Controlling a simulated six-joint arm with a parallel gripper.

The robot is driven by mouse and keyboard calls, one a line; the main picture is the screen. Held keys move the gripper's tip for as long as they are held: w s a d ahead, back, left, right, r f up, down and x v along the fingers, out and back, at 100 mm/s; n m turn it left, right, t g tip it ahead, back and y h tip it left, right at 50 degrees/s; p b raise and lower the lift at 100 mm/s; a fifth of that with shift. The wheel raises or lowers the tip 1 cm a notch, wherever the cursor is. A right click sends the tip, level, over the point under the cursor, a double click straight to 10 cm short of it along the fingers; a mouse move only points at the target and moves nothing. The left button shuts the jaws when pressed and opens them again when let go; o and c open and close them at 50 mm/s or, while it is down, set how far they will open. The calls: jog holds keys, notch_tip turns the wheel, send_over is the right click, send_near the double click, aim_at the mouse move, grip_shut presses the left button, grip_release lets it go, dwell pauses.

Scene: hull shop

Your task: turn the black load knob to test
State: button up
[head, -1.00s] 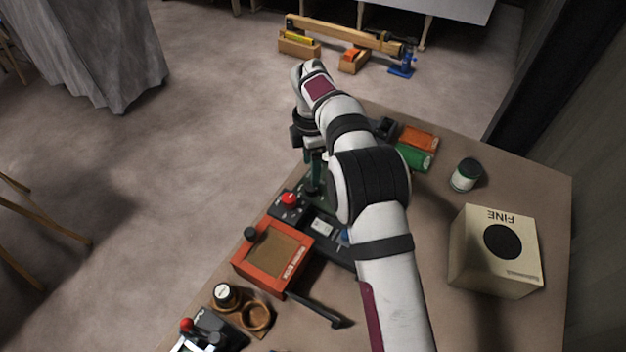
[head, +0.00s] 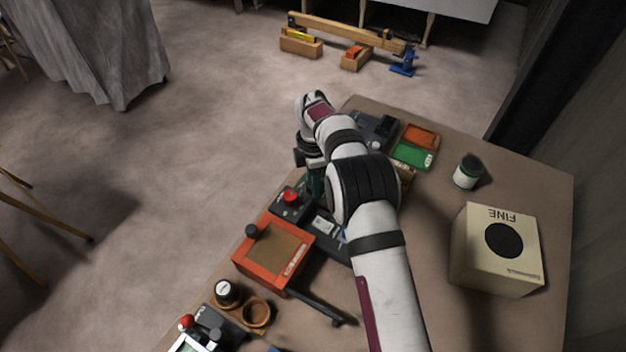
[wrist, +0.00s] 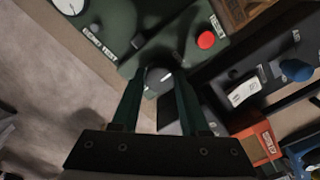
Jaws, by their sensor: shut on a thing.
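The black load knob (wrist: 157,79) sits on a dark green panel (wrist: 115,20) in the wrist view, with a white pointer line on its face. The panel carries a label that seems to read "BOND TEST". My gripper (wrist: 160,80) is shut on the knob, a dark green finger on each side of it. Which setting the pointer marks is too small to read. In the head view my gripper (head: 315,185) is low over the table's left edge, mostly behind my arm, and the knob is hidden there.
A red button (wrist: 206,40) sits close to the knob, by a "RESET" label. A black unit with a white switch (wrist: 243,91) and blue knob lies to the right. In the head view, an orange-framed box (head: 272,252) and a "FINE" box (head: 495,250) stand on the table.

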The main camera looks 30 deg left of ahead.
grip_shut()
